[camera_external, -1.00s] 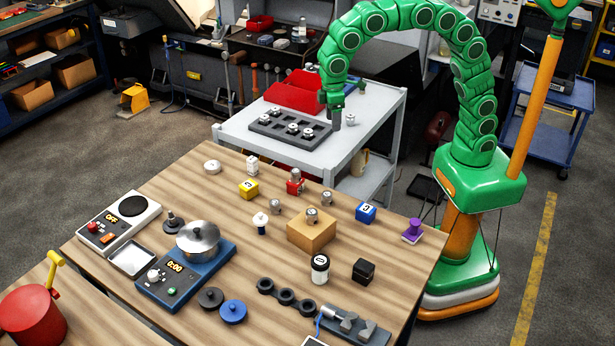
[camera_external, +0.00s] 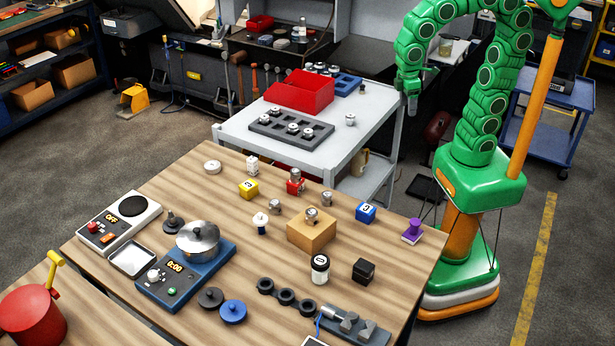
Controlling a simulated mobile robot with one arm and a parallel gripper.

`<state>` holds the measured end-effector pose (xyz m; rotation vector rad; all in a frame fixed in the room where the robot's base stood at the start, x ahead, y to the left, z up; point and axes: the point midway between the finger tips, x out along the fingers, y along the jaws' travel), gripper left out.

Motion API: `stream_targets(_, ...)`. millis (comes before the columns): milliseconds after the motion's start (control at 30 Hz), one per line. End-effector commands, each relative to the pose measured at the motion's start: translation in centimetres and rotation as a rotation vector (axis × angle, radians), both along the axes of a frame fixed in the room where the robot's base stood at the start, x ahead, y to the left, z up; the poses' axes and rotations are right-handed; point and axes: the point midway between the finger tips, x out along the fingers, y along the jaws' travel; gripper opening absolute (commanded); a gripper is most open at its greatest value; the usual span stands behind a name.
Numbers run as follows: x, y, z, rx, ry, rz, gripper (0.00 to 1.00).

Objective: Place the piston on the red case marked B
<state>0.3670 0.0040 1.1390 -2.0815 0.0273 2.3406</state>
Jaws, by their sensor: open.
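The red case (camera_external: 294,188) stands near the back of the wooden table; its letter is too small to read surely. A grey metal piston-like piece (camera_external: 296,174) stands upright on top of it. Similar metal pieces stand on the table (camera_external: 327,198), to the left of it (camera_external: 275,206), and on a tan box (camera_external: 312,214); I cannot tell which one is the task's piston. My gripper (camera_external: 412,107) is open, points down and looks empty. It hangs up and right of the red case, apart from everything on the table.
A yellow case (camera_external: 248,189) and a blue case (camera_external: 366,213) flank the red one. The grey trolley (camera_external: 240,127) behind bears a dark tray (camera_external: 270,139), a red bin (camera_external: 325,95) and a small metal part (camera_external: 350,119). A purple piece (camera_external: 411,234) stands near the right table edge.

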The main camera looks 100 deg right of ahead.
Motion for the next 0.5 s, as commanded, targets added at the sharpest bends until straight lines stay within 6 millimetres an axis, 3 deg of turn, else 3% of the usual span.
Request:
stream_targets(33,-1.6,-0.1,-0.3,0.001,0.006,0.001,0.63)
stream_targets(300,-9.0,-0.4,-2.1,0.001,0.021,0.008,0.63)
stream_targets(500,-13.0,-0.7,-3.5,-0.005,0.028,0.007,0.63)
